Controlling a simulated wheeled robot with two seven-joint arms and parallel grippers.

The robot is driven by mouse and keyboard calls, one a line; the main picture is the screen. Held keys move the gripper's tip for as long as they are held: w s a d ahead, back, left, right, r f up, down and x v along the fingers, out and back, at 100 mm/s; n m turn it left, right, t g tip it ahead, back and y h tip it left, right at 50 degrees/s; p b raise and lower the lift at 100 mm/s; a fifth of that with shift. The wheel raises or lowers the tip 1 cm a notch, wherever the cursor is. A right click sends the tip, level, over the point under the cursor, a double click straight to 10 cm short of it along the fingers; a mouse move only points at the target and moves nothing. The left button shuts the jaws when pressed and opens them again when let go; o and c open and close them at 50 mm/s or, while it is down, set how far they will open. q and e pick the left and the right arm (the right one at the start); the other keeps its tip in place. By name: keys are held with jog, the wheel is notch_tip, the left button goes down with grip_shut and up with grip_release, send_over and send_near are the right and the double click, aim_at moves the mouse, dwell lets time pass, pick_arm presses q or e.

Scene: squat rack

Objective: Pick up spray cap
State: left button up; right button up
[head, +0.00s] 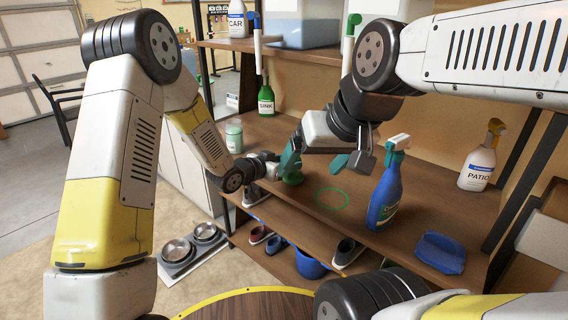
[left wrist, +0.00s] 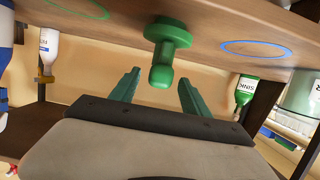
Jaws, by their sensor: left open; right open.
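A green cap-like piece with a round base and a knob (left wrist: 168,45) stands on the wooden shelf in the left wrist view, which looks upside down. I take it for the spray cap. In the head view a small part of it (head: 294,179) shows beside my left gripper, mostly hidden. My left gripper (left wrist: 157,90) is open, its teal fingers either side of the knob's line; I cannot tell whether they touch it. My right gripper (head: 352,160) is open and empty above the shelf, left of a blue spray bottle (head: 384,200) with a green and white top.
A green SINK bottle (head: 266,101) and a pale green jar (head: 234,136) stand at the back left. A green ring (head: 332,198) marks clear shelf. Shoes and a blue bin (head: 309,265) sit below.

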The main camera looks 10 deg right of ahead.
pick_arm(q)
jog(key=x, duration=0.5)
jog(key=shift+w+d+r, duration=0.15)
jog(key=shift+w+d, duration=0.1)
jog(key=shift+d, duration=0.1)
grip_shut()
